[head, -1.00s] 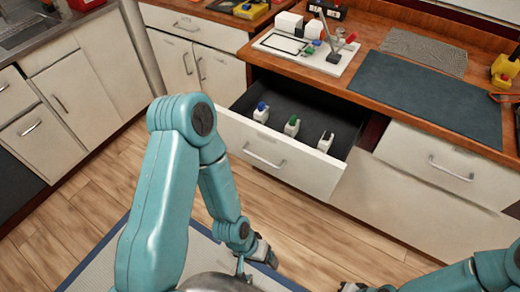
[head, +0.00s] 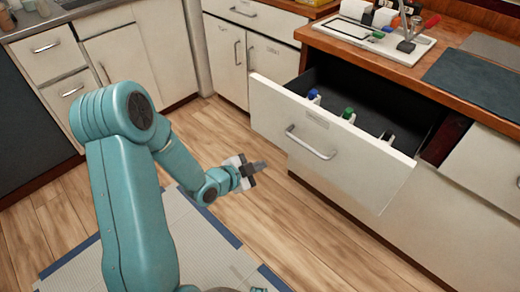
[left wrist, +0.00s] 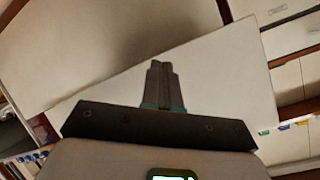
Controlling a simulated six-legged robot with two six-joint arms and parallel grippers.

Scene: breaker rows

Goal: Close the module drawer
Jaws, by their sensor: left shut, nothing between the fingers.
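The module drawer (head: 335,165) stands pulled out from the wooden-topped bench, with its white front and metal handle (head: 311,143) facing me. Inside its dark tray are a blue-topped module (head: 314,97), a green-topped module (head: 348,115) and a third module (head: 387,136). My left gripper (head: 260,166) is shut and empty, left of the drawer front and apart from the handle in the head view. In the left wrist view its closed fingers (left wrist: 161,85) show before a pale flat panel that I cannot name for certain. My right gripper is out of view.
The bench top (head: 370,62) carries a white board (head: 380,38) with tools and a dark mat (head: 480,80). White cabinets (head: 250,55) stand behind and to the left. Open wood floor (head: 240,220) lies in front of the drawer.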

